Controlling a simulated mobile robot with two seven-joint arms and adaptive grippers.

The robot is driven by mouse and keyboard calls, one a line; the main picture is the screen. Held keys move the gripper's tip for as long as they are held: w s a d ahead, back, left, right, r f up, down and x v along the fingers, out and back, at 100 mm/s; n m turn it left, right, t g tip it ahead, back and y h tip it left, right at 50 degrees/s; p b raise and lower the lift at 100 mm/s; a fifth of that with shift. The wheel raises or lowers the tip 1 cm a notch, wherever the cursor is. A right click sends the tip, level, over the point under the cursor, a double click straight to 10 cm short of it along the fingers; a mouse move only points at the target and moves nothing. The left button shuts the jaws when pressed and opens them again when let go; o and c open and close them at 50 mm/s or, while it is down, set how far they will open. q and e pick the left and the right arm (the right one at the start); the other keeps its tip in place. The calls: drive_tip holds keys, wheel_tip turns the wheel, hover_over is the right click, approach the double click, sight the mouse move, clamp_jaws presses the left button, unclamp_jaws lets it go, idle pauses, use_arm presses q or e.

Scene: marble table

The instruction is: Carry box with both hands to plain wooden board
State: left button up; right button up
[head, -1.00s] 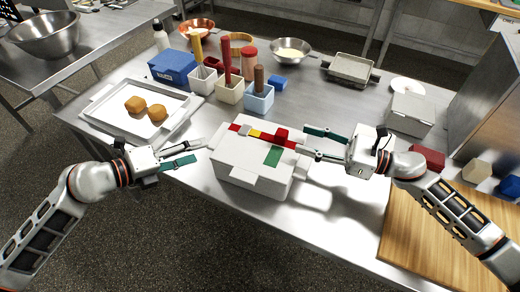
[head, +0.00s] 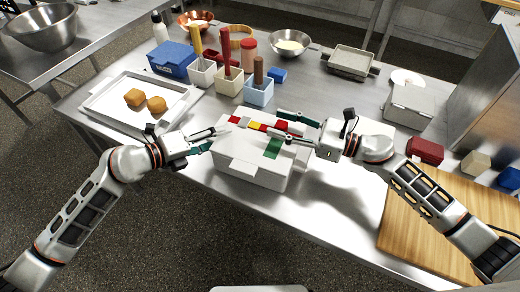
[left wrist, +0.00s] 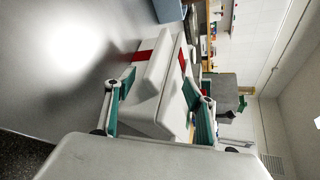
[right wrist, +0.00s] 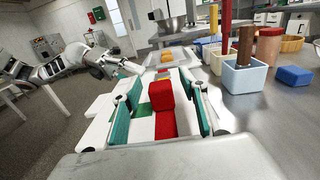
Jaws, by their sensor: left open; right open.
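The white box (head: 240,172) sits on the metal table near its front edge. Its top carries a red, yellow and white strip and a green patch, with a red block on it. My left gripper (head: 220,139) is open at the box's left end; the box (left wrist: 155,85) shows between its fingers in the left wrist view. My right gripper (head: 284,126) is open at the box's right end, fingers over its top. The right wrist view shows the red block (right wrist: 161,95) between the fingers. Contact cannot be told. The plain wooden board (head: 425,225) lies at the right.
A tray with two brown buns (head: 110,118) is at the left. Cups with utensils (head: 229,82), a blue box (head: 172,60) and bowls stand behind. A grey container (head: 409,107) and a dark red block (head: 425,150) are near the board. Bare table lies between box and board.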

use_arm(q)
drive_tip(key=c, duration=1.1)
use_arm(e)
drive_tip(key=c, duration=1.1)
use_arm(q)
drive_tip(key=shift+f, duration=0.1)
drive_tip(key=shift+c, duration=1.3)
use_arm(e)
clamp_jaws()
drive_tip(key=shift+r, duration=0.15)
